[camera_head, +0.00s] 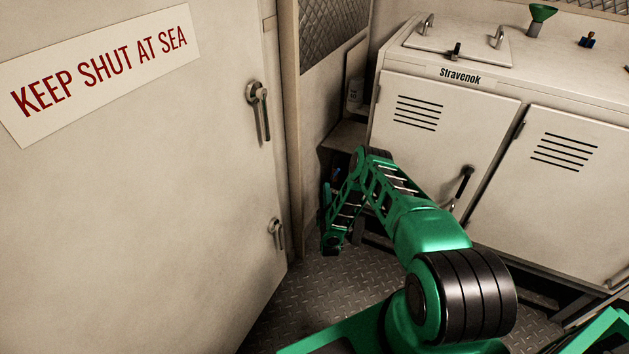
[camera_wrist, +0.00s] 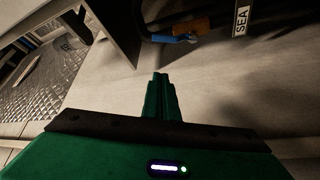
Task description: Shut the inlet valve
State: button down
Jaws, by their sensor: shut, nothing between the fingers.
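A small valve with a blue lever (camera_wrist: 176,39) and an orange-brown body (camera_wrist: 192,27) shows at the top of the wrist view, among dark pipes. A white tag reading SEA (camera_wrist: 241,20) hangs to its right. No tag names it as the inlet. The lever lies roughly along the body in this view; I cannot tell whether the valve is open or shut. My gripper (camera_wrist: 160,76) is shut and empty, its fingertips below the lever in the picture and apart from it. In the head view my arm reaches into the corner beside the cabinet; the fingertips are not clear there.
The Stravenok cabinet (camera_head: 445,125) stands at the right, with a dark door handle (camera_head: 463,181) and a green funnel (camera_head: 541,15) on top. A large door (camera_head: 130,210) marked KEEP SHUT AT SEA (camera_head: 100,72) fills the left.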

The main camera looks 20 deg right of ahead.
jog(key=x, duration=1)
jog(key=s+d, duration=0.1)
jog(key=s+d+f, duration=0.1)
jog(key=shift+d+f+n, duration=0.25)
jog(key=shift+d+n, duration=0.05)
